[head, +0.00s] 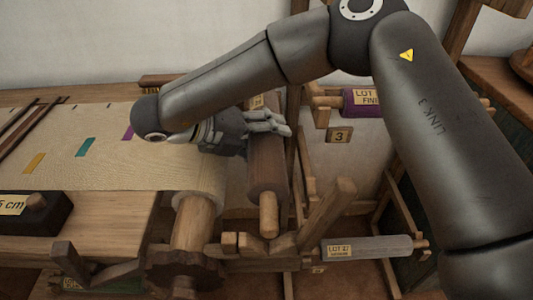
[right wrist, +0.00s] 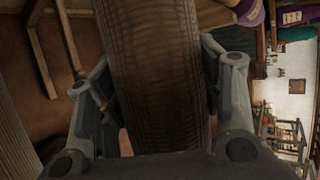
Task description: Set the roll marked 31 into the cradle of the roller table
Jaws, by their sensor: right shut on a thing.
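A dark brown roll (head: 267,165) with pale wooden shaft ends lies lengthwise away from me in the head view. A small tag (head: 257,101) is at its far end, too small to read surely. My right gripper (head: 265,130) is shut around the roll's far half. In the right wrist view the same roll (right wrist: 155,75) runs between the two fingers. Its near shaft end is just above angled wooden arms (head: 310,225) that look like a cradle; I cannot tell whether they touch. My left gripper is not in view.
A cloth-covered loom table (head: 100,205) with a toothed beam wheel (head: 185,270) stands at left. A grey roll tagged LOT 27 (head: 370,247) lies at lower right. A purple roll (head: 365,102) sits on a rack near a plate marked 3 (head: 340,135). Upright posts stand close right.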

